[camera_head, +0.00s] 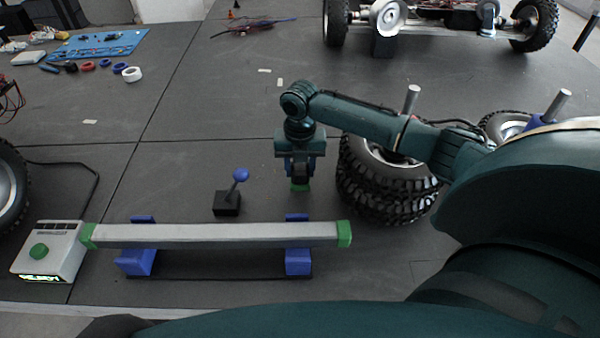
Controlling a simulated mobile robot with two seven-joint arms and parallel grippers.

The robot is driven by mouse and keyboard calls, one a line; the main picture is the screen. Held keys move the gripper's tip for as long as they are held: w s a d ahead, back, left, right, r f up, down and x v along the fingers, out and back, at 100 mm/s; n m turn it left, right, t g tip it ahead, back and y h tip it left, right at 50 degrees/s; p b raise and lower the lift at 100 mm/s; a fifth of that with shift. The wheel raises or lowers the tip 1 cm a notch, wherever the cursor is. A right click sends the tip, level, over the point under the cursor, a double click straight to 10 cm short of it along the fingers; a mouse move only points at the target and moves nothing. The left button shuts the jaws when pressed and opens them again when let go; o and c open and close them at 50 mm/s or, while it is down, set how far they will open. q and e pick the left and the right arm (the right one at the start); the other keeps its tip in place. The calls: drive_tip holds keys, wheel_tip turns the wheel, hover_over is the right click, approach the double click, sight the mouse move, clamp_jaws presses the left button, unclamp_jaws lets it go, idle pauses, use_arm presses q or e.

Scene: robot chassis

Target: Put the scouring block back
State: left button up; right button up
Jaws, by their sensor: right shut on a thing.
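My right gripper (299,172) points down over the table, right of the middle, and is shut on a small green block that I take for the scouring block (300,187). Only the block's lower part shows below the fingers; the rest is hidden. The block is behind the right end of a long grey bar, and I cannot tell whether it touches the table. My left gripper is not in view.
The grey bar (215,235) with green end caps lies across two blue supports (137,261). A blue-knobbed lever (228,200) stands behind it. A white box with a green button (45,250) is at left. Stacked tyres (380,195) stand right of the gripper. The table behind is mostly clear.

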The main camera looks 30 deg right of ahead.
sight(300, 165)
drive_tip(key=shift+f, duration=1.15)
drive_tip(key=shift+f, duration=0.2)
drive_tip(key=o, duration=0.9)
drive_tip(key=shift+o, duration=0.2)
wheel_tip(300, 165, up, 12)
drive_tip(key=shift+r, duration=0.25)
drive_tip(key=shift+f, duration=0.1)
